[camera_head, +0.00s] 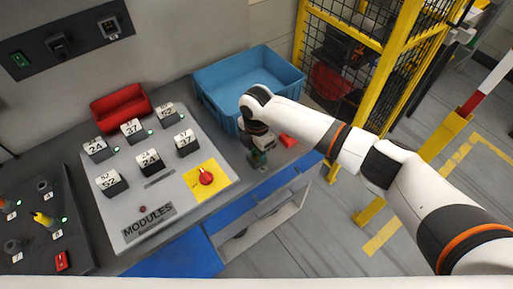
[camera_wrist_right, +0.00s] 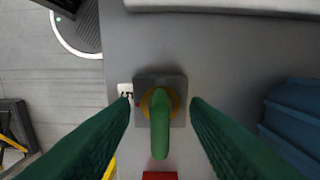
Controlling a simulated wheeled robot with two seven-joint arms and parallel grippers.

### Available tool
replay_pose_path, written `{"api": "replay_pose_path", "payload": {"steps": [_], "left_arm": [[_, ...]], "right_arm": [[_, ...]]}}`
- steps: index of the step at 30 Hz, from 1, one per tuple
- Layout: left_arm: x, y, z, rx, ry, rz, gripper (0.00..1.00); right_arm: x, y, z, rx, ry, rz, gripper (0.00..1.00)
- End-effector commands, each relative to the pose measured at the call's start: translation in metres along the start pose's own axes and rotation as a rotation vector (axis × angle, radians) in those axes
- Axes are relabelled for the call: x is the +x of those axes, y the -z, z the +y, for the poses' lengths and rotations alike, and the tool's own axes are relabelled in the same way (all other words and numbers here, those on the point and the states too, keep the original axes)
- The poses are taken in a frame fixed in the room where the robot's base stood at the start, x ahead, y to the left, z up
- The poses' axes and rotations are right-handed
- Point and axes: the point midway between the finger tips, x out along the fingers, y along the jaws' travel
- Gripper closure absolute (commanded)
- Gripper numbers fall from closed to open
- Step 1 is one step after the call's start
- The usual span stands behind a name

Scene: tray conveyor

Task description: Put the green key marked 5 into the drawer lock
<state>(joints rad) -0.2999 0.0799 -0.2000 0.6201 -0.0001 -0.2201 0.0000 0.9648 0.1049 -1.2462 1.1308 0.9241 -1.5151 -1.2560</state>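A green key (camera_wrist_right: 160,125) stands in a yellow ring on a square grey block (camera_wrist_right: 174,82) in the right wrist view. A white label reading 5 (camera_wrist_right: 125,90) is beside the block; I cannot tell whether this block is the drawer lock. My right gripper (camera_wrist_right: 160,104) is open, its two dark green fingers on either side of the key with gaps between. In the head view my right gripper (camera_head: 259,157) is low over the counter, right of the module panel, and its wrist hides much of that spot. My left gripper is not in view.
A blue crate (camera_head: 215,82) stands behind my right gripper, and a small red block (camera_head: 288,140) lies to its right. The grey MODULES panel (camera_head: 130,190) with numbered blocks and a red knob (camera_head: 206,178) is on the left. An open cabinet (camera_head: 262,225) is below the counter.

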Motion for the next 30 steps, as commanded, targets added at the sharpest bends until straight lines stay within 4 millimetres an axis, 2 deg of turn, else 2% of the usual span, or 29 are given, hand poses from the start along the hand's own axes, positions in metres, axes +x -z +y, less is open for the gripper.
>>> {"api": "replay_pose_path", "payload": {"steps": [7, 11, 24, 30], "left_arm": [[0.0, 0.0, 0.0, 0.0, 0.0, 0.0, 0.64], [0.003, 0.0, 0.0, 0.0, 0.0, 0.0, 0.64], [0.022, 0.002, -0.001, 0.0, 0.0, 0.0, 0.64], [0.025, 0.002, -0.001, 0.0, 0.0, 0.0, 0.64]], "right_arm": [[-0.001, 0.0, 0.0, 0.0, 0.001, 0.0, 0.58], [-0.012, 0.0, -0.001, -0.001, 0.004, 0.0, 0.58], [-0.097, 0.0, -0.001, -0.001, 0.004, 0.001, 0.58], [-0.117, 0.0, 0.0, 0.0, 0.001, 0.0, 0.58]]}}
